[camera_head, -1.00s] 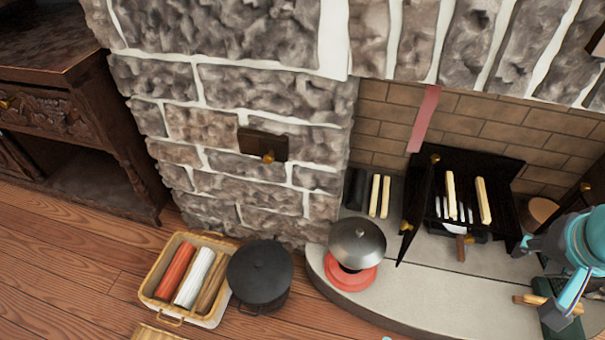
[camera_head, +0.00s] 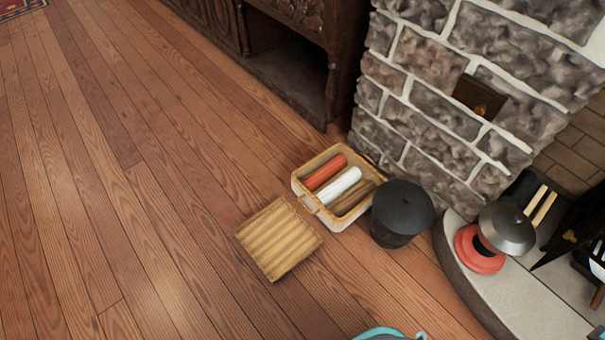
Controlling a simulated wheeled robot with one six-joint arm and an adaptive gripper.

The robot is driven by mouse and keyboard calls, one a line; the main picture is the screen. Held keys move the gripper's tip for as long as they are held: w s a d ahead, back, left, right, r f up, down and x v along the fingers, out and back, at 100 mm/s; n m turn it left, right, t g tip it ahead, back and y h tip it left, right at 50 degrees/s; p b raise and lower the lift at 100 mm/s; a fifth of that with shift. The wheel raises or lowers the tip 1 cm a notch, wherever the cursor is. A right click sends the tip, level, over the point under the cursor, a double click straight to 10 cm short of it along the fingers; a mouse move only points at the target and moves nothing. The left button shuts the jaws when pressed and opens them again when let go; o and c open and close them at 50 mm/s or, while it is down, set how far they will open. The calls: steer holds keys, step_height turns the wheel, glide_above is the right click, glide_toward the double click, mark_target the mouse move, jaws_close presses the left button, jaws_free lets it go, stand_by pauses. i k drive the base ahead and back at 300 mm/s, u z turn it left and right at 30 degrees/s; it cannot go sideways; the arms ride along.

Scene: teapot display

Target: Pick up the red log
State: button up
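The red log (camera_head: 325,171) lies in a tan basket (camera_head: 305,197) on the wooden floor, at the basket's far left side. A white log (camera_head: 338,187) lies beside it, and a brown log (camera_head: 352,198) lies on the other side of the white one. Nothing covers the red log from above. Only a small teal piece of my arm shows at the bottom edge, well apart from the basket. My gripper itself is not in view.
A black lidded pot (camera_head: 402,212) stands right of the basket. A slatted wooden piece (camera_head: 278,238) lies to its front left. The stone wall (camera_head: 440,105) and dark cabinet (camera_head: 290,70) stand behind. A raised hearth (camera_head: 470,290) is at right. The left floor is clear.

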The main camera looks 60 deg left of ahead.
mark_target(328, 171)
steer(key=u, duration=0.1)
steer(key=i, duration=0.4)
steer(key=z, duration=0.15)
steer(key=k, duration=1.5)
steer(key=u, duration=1.75)
steer(key=i, duration=0.45)
steer(key=u, duration=0.05)
